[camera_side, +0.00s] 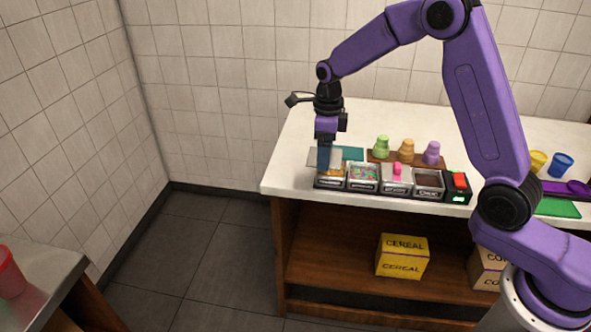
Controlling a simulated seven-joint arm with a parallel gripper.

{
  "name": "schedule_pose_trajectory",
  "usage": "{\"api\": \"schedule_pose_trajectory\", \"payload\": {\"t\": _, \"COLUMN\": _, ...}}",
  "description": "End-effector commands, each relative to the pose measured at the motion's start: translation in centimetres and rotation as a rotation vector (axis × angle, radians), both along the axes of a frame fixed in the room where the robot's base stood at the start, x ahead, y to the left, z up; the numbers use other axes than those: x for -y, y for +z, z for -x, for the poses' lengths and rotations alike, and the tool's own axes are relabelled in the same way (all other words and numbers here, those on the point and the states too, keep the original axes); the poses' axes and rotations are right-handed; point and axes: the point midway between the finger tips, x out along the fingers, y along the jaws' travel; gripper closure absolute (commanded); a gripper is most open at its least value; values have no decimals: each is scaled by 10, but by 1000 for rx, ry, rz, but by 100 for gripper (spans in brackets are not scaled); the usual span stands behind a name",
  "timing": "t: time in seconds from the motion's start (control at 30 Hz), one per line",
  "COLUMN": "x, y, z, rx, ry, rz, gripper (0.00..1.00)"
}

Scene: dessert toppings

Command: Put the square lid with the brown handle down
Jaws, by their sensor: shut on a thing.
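My gripper (325,168) points down over the leftmost topping container (331,184), at the left end of the white counter. It is shut on the square lid (313,157), a pale grey plate that shows on both sides of the fingers. The lid's brown handle is hidden between the fingers. The lid appears to be just above or behind the leftmost container, whose orange-yellow contents show below it. I cannot tell whether the lid touches anything.
To the right stand a container of colourful sprinkles (363,177), one under a pink-handled lid (397,178), one with dark contents (429,182), and a black box with a red top (458,187).

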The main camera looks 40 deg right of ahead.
Motion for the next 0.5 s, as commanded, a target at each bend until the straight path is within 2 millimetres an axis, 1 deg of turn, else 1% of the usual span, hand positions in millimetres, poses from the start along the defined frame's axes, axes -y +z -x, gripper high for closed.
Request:
{"api": "schedule_pose_trajectory", "payload": {"t": 0.03, "x": -1, "y": -5, "z": -9, "rx": -1, "ry": 0, "rz": 0, "gripper": 42}}
{"api": "schedule_pose_trajectory", "payload": {"t": 0.1, "x": -3, "y": -10, "z": -20, "rx": -1, "ry": 0, "rz": 1, "gripper": 42}}
{"api": "schedule_pose_trajectory", "payload": {"t": 0.37, "x": -8, "y": -27, "z": -58, "rx": 0, "ry": 0, "rz": 0, "gripper": 42}}
{"api": "schedule_pose_trajectory", "payload": {"t": 0.5, "x": -10, "y": -48, "z": -74, "rx": -2, "ry": 0, "rz": 1, "gripper": 42}}
